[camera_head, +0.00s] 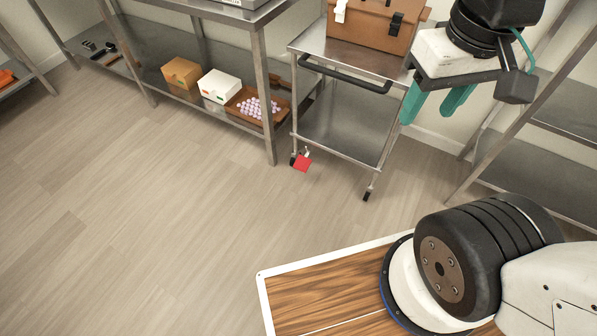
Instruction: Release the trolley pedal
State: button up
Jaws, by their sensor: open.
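The trolley (345,133) is a metal two-shelf cart with a dark push handle, standing in the upper middle of the head view. A red pedal (303,162) shows at its front left caster, low near the floor. My gripper (436,106) has two teal fingers, spread apart with nothing between them. It hangs in front of the trolley's right side, above and to the right of the pedal and well apart from it.
A brown case (368,27) sits on the trolley's top. A steel bench (262,62) stands left of it, with boxes and a tray of pink pieces (257,106) on its lower shelf. A shelf rack (545,130) stands right. The floor (150,220) in front is clear.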

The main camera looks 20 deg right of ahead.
aim_at(302, 163)
jog(key=u, duration=1.8)
jog(key=i, duration=1.35)
jog(key=z, duration=2.1)
jog(key=i, duration=0.5)
jog(key=z, duration=0.05)
